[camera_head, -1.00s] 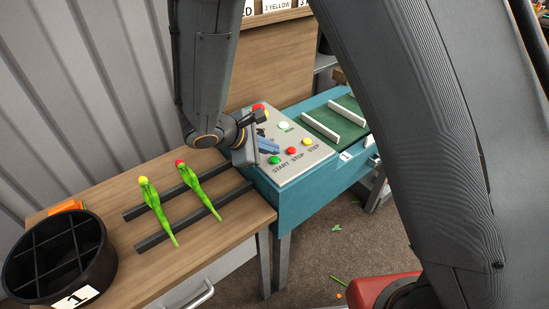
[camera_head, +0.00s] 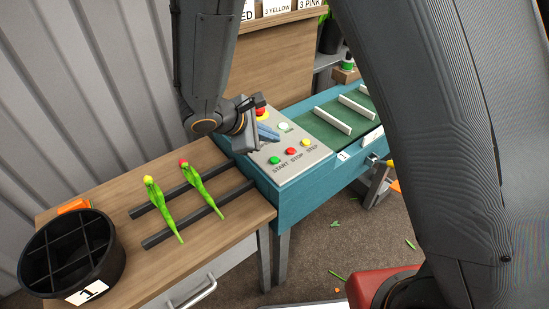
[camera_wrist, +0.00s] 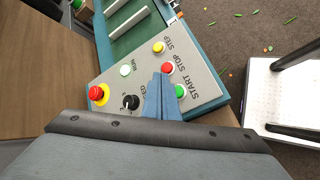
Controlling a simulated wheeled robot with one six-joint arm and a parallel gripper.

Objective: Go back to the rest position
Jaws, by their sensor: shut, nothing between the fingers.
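My gripper (camera_head: 267,132) is above the grey control panel (camera_head: 291,165) of the teal conveyor machine. Its blue fingers are together with nothing between them. In the wrist view the fingers (camera_wrist: 161,98) point across the panel (camera_wrist: 207,88), between the white lamp and the green START button (camera_wrist: 181,91). Whether they touch the panel is hard to tell. The red STOP button (camera_wrist: 168,69) and yellow STEP button (camera_wrist: 159,47) are just beyond the tips. My arm bends down from the top of the head view.
Two green tulip bunches, one yellow-tipped (camera_head: 163,208) and one red-tipped (camera_head: 201,187), lie across dark rails on the wooden table (camera_head: 215,253). A black divided bucket (camera_head: 30,275) stands at left. The green belt (camera_head: 318,127) has white dividers. Leaf scraps lie on the floor.

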